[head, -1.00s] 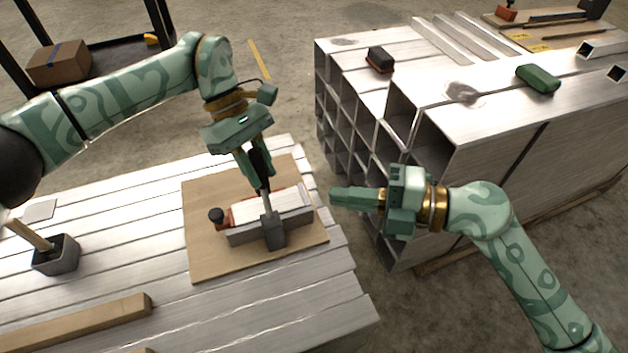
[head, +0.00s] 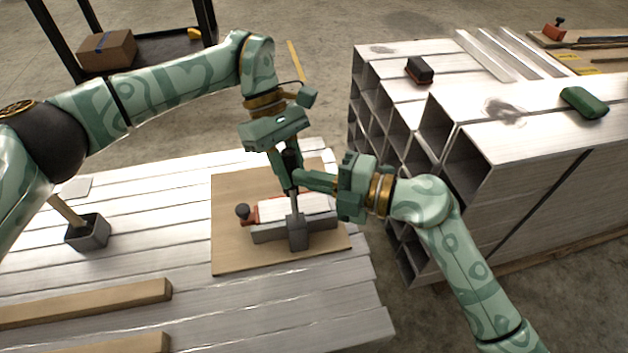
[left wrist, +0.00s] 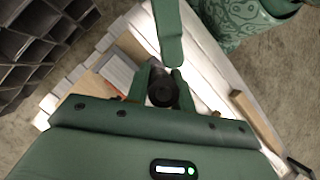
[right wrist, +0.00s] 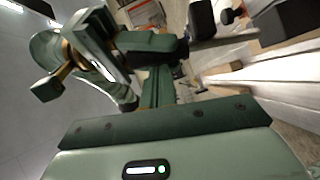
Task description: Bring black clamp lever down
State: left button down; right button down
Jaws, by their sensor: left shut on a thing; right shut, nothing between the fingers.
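The black clamp lever (head: 291,158) stands steeply upright above the grey clamp (head: 297,232) on the wooden board (head: 232,250). The clamp sits against a metal block beside a small red-and-black toggle (head: 243,213). My left gripper (head: 285,172) reaches down from above and is shut on the lever's black grip. In the left wrist view the grip's round end (left wrist: 161,90) shows between the fingers. My right gripper (head: 302,181) is shut and empty, its fingertips pointing left right beside the lever. Whether they touch it is unclear. The right wrist view shows the lever (right wrist: 180,50) close by.
The board lies on a stack of aluminium bars (head: 120,215).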

pick_arm(q)
jog(key=shift+f, duration=0.15)
jog(key=shift+s+d, duration=0.1)
jog(key=shift+d, duration=0.1)
jog(key=shift+s+d, duration=0.1)
jog(key=shift+d, duration=0.05)
pick_arm(e)
jog(key=shift+w+f+m, duration=0.1)
jog(key=shift+w+m, duration=0.2)
jog(key=shift+w, duration=0.55)
